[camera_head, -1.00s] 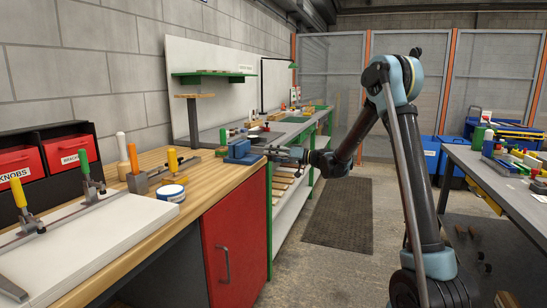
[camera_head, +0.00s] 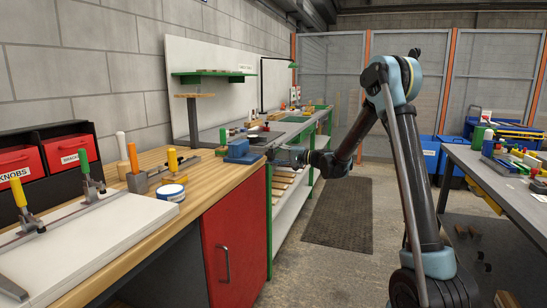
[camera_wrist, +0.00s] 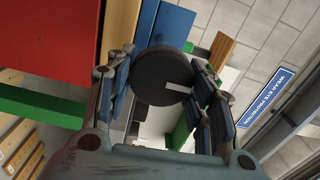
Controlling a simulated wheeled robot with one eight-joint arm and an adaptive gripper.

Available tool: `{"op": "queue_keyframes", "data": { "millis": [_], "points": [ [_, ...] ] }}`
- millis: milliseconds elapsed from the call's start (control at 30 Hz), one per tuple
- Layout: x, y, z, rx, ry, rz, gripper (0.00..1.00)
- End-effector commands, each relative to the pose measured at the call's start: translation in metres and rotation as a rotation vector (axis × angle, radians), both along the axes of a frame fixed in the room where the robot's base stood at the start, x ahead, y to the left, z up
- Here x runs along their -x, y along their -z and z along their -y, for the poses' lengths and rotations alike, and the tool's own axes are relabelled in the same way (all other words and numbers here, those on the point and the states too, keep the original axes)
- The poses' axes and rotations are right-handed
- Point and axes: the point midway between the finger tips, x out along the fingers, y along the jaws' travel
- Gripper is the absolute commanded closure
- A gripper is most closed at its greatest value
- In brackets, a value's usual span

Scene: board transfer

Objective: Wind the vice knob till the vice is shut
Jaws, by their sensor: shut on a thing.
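The blue vice (camera_head: 238,151) is mounted at the far right end of the wooden bench, near its front corner. My gripper (camera_head: 282,157) reaches in from the right at the vice's outer side. In the wrist view the vice knob (camera_wrist: 163,76) is a dark round disc with a pale grey mark pointing toward its right edge. The fingers of my gripper (camera_wrist: 164,88) lie on both sides of the knob, shut on it. Part of the blue vice body (camera_wrist: 168,30) shows behind the knob. The gap between the vice jaws is hidden from both views.
The wooden bench (camera_head: 215,178) carries clamps with yellow and green handles, a round tin (camera_head: 171,192) and a white board (camera_head: 100,230). A red cabinet door (camera_head: 232,235) is below the vice.

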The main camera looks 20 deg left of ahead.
Motion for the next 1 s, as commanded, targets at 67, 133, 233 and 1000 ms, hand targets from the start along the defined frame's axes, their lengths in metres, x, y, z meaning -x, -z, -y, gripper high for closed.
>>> {"op": "queue_keyframes", "data": {
  "millis": [67,133,233,1000],
  "points": [
    [-0.0027,0.001,0.001,0.0,0.005,-0.027,0.75],
    [-0.0027,0.0012,0.0011,-0.002,0.005,-0.046,0.75],
    [-0.0025,0.0014,0.0012,-0.003,0.005,-0.064,0.75],
    [-0.0005,0.0013,0.0007,-0.004,0.002,-0.078,0.33]
  ]
}}
